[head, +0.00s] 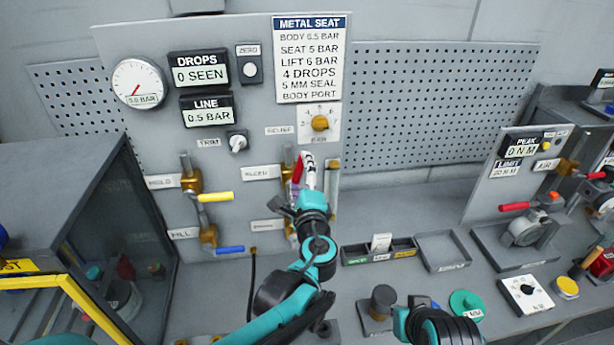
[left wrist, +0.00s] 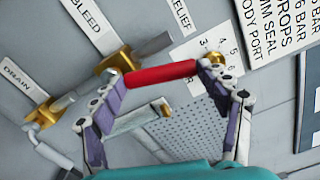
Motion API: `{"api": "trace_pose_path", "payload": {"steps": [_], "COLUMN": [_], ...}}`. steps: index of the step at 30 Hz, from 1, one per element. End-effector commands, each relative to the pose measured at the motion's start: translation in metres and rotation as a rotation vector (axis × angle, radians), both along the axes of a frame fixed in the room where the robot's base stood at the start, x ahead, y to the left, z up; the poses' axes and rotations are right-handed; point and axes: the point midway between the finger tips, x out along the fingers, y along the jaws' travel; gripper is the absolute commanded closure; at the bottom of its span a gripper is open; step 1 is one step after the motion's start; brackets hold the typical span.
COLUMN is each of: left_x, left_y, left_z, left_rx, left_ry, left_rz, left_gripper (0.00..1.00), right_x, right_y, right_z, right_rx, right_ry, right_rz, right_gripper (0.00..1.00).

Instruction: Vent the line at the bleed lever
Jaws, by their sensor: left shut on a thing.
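The bleed lever has a red handle (head: 298,170) and sits right of the BLEED label (head: 261,172) on the grey panel. In the left wrist view the red handle (left wrist: 160,74) spans between the two fingers, with a brass valve body behind it. My left gripper (head: 307,170) is shut on this handle; its fingers partly hide the valve in the head view. The line display (head: 207,109) reads 0.5 BAR, and the dial gauge (head: 139,83) is marked 5.0 BAR. My right arm shows at the bottom, its gripper too unclear to judge.
The yellow lever (head: 216,197) and blue lever (head: 230,249) are left of my left gripper. The relief knob (head: 320,123) is just above it. The drain valve (left wrist: 38,118) is near. Trays (head: 442,251) and a torque station (head: 528,229) stand to the right.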

Motion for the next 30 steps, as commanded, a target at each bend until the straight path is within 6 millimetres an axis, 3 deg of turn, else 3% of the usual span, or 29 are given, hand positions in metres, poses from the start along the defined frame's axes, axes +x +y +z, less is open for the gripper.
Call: {"api": "trace_pose_path", "payload": {"steps": [12, 30], "left_x": [0.001, 0.000], "left_y": [0.015, 0.018], "left_z": [0.008, 0.009], "left_rx": [-0.226, -0.281], "left_ry": [-0.053, -0.063], "left_rz": [-0.004, -0.005], "left_gripper": [0.77, 0.76], "right_x": [0.000, 0.000], "right_y": [0.000, 0.000], "right_z": [0.003, 0.003], "right_rx": [0.000, 0.000], "right_ry": [0.000, 0.000], "right_rz": [0.000, 0.000], "right_gripper": [1.00, 1.00]}}
